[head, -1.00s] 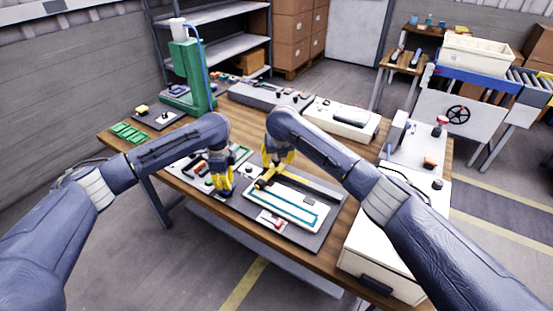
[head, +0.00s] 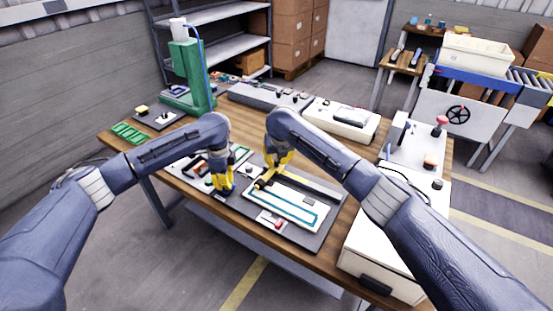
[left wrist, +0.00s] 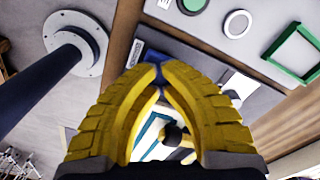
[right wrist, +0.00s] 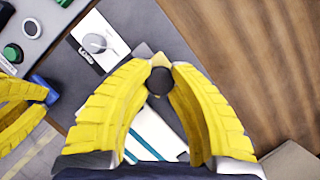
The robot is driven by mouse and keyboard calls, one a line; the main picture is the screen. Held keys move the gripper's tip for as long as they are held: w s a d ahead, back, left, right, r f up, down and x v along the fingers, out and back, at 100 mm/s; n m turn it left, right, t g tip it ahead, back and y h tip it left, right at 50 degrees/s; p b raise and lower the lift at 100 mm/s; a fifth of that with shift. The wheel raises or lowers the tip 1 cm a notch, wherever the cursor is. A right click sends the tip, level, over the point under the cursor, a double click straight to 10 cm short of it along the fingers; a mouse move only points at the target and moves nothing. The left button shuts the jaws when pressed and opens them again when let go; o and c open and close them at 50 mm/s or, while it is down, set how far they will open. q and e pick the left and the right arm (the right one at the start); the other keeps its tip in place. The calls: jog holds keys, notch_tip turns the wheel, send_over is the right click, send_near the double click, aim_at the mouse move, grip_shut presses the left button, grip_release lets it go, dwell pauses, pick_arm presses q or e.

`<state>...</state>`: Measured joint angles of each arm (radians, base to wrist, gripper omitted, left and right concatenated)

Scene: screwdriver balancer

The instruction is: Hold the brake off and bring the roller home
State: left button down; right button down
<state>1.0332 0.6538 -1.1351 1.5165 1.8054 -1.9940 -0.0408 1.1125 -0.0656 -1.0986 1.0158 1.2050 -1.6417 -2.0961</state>
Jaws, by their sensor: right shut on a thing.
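A white plate with a teal-edged track (head: 290,206) lies on a dark grey board (head: 302,240) at the table's front. A black round knob (right wrist: 160,82) stands at the track's left end. My right gripper (head: 265,180) is shut on the knob, one finger on each side in the right wrist view. My left gripper (head: 226,192) is at the board's left edge. Its fingertips (left wrist: 160,68) meet over a small blue part (right wrist: 45,90), perhaps the brake. I cannot tell whether they press it. The roller itself is not clearly seen.
A panel with round parts and a green frame (left wrist: 293,52) lies to the left of the board. A white card with red marks (head: 270,219) sits at the board's front. A white cabinet (head: 380,255) stands at the right. Both grippers are close together.

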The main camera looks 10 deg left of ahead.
pick_arm(q)
jog(key=shift+s+a+f, duration=0.1)
pick_arm(e)
jog(key=s+d, duration=0.2)
jog(key=d, duration=0.5)
jog(key=s+d, duration=0.3)
jog(key=d, duration=0.4)
jog(key=s+d, duration=0.3)
jog(key=d, duration=0.4)
jog(key=shift+s, duration=0.25)
jog(key=c, duration=1.4)
grip_release()
jog(key=o, duration=0.3)
jog(key=shift+s+a, duration=0.1)
jog(key=shift+a, duration=0.05)
jog(key=v, duration=1.2)
jog(key=shift+s, duration=0.15)
pick_arm(q)
jog(key=shift+r, duration=3.55)
pick_arm(e)
jog(key=shift+f, duration=0.1)
